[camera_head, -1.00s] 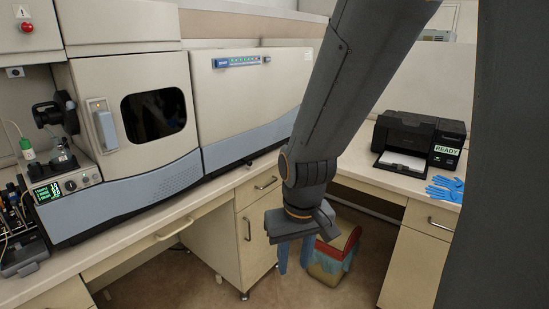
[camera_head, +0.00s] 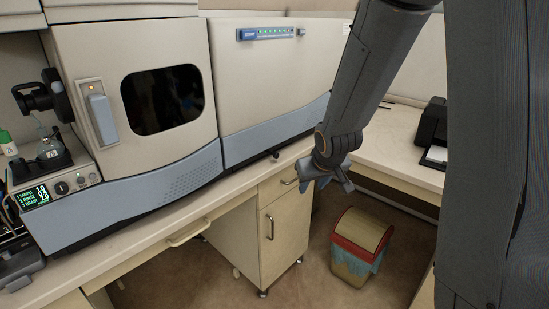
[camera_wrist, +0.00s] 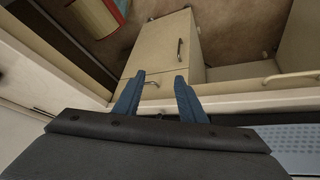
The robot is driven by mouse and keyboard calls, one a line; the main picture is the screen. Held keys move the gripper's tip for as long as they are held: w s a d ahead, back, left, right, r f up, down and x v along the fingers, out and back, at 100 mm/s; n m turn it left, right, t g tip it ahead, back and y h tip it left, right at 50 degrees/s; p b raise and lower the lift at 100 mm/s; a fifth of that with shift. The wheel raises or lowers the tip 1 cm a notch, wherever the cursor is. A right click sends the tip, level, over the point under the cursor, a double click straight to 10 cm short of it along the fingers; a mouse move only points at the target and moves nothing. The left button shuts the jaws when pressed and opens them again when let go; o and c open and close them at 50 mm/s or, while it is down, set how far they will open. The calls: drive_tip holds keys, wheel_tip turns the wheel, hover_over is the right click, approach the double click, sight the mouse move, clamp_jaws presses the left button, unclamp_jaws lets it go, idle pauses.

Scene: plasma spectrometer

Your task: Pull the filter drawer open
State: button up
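No drawer in view is marked as the filter drawer. A beige drawer (camera_head: 274,189) with a bar handle (camera_head: 289,181) sits at the top of the cabinet under the bench. My gripper (camera_head: 326,188) is beside the bench edge, to the right of this drawer. In the wrist view, my gripper (camera_wrist: 158,98) points down with its two blue fingers apart and nothing held. The cabinet drawer's handle (camera_wrist: 152,83) shows between and beyond the fingertips there. Another handle (camera_head: 188,233) is on a wide drawer to the left. Both drawers look shut.
The spectrometer (camera_head: 160,105) stands on the bench (camera_head: 150,226), close to my arm. A bin (camera_head: 358,246) with a red rim stands on the floor right of the cabinet. A black printer (camera_head: 433,130) is on the right bench. Open floor lies before the cabinet.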

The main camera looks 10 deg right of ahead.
drive_tip(key=w+d+f+n+t+y+b, duration=0.1)
drive_tip(key=w+t, duration=0.2)
drive_tip(key=w, duration=0.6)
drive_tip(key=w+d+f+n+t+y+b, duration=0.1)
drive_tip(key=w+f+t, duration=0.1)
drive_tip(key=w, duration=0.6)
drive_tip(key=n+t+y+b, duration=0.3)
drive_tip(key=n+y, duration=0.1)
drive_tip(key=y, duration=0.5)
approach(278, 155)
drive_tip(key=x, duration=0.3)
drive_tip(key=shift+p+x, duration=0.95)
drive_tip(key=shift+x, duration=2.9)
drive_tip(key=shift+s+a, duration=0.1)
clamp_jaws()
